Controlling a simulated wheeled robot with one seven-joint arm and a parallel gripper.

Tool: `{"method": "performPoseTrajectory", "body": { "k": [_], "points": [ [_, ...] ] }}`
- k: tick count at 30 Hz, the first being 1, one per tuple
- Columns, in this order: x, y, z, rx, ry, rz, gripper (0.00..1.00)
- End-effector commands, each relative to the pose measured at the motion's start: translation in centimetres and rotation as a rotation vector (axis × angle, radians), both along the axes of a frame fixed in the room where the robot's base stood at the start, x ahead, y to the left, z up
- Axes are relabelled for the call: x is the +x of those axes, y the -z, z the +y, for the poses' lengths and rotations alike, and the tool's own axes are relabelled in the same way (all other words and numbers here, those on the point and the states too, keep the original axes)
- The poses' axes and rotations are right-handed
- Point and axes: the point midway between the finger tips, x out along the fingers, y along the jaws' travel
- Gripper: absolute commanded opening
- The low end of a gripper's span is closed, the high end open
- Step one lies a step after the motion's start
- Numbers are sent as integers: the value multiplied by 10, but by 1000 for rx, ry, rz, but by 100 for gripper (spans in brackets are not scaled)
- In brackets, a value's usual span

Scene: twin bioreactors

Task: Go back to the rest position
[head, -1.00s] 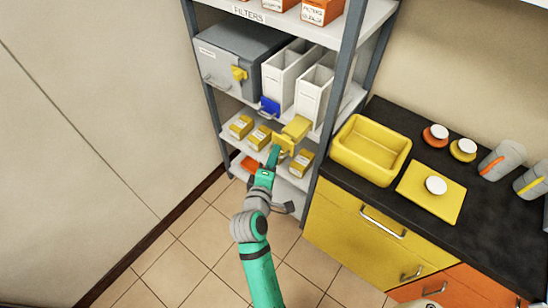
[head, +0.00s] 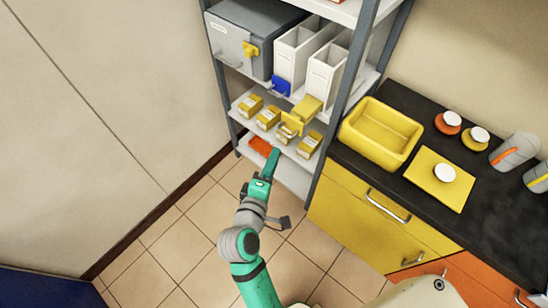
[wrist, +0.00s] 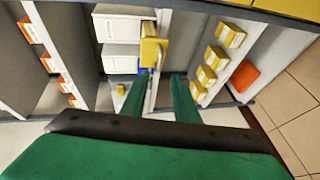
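My gripper (head: 274,158) is in front of the shelf rack, below and apart from the yellow block-like piece (head: 306,110) at the front of the right white holder. In the wrist view my gripper (wrist: 166,88) shows two green fingers spread apart with nothing held between them. The yellow piece (wrist: 151,45) shows beyond the fingertips there, with a small grey handle on it. My arm reaches up from the bottom of the head view, bent at the elbow.
The shelf rack (head: 222,95) holds a grey cabinet (head: 235,48), white holders (head: 325,72) and several yellow boxes (head: 267,117). An orange item (head: 261,146) lies on the bottom shelf. A dark counter (head: 425,105) with a yellow bin (head: 377,140) stands right. Tiled floor (head: 195,220) is clear.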

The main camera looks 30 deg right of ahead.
Motion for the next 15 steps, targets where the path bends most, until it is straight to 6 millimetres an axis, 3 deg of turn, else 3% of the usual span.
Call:
{"method": "performPoseTrajectory", "body": {
  "k": [15],
  "points": [
    [-2,5,3,10,-17,-3,28]
  ]
}}
